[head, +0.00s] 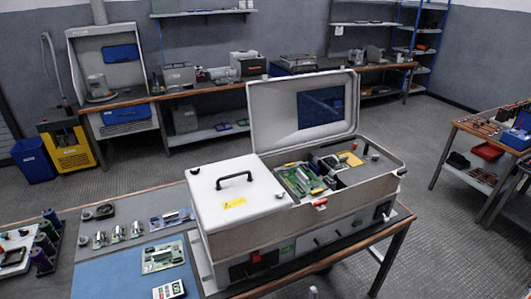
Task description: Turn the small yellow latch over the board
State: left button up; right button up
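A green circuit board (297,181) lies in the open bay of a grey-white case (290,222) on the bench. Small yellowish spots show on and beside the board, but they are too small to tell which is the latch or how it is turned. A flat yellow piece (351,159) sits farther back in the bay, to the right of the board. The bay's lid (275,112) stands open behind it. Neither of my grippers can be made out in the head view.
A closed white cover with a black handle (234,179) is left of the bay. A red catch (320,203) is on the bay's front edge. A blue mat (122,270) with another board (162,257) and a meter (169,290) lies left of the case.

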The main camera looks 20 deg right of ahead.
aim_at(315, 194)
jog(key=i+l+z, duration=0.65)
jog(key=z, duration=0.2)
jog(key=i, duration=0.05)
